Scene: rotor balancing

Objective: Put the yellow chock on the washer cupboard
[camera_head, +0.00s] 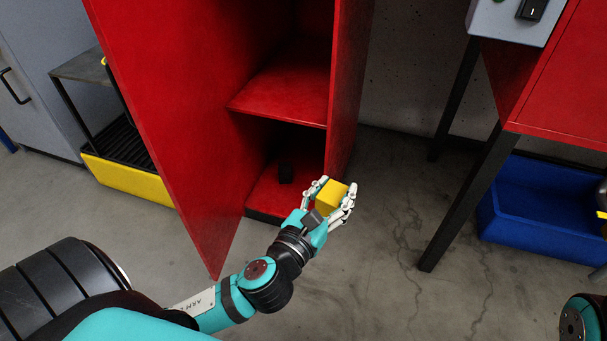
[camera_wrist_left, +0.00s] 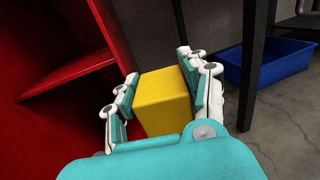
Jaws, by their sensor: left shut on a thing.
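The yellow chock (camera_head: 331,196) is a small yellow block held between the fingers of my left gripper (camera_head: 329,195). In the left wrist view the chock (camera_wrist_left: 165,101) fills the space between the two white-and-teal fingers (camera_wrist_left: 160,92). The gripper is shut on it, in the air in front of a red cupboard (camera_head: 282,90) with its door (camera_head: 178,110) swung open to the left. I cannot tell whether this is the washer cupboard. Its middle shelf (camera_head: 285,92) looks bare. My right gripper is not in view.
A blue bin (camera_head: 535,215) sits on the floor under a red bench (camera_head: 560,95) with black legs at the right. A yellow-edged black rack (camera_head: 130,178) stands left of the open door. The concrete floor (camera_head: 370,290) in front is clear.

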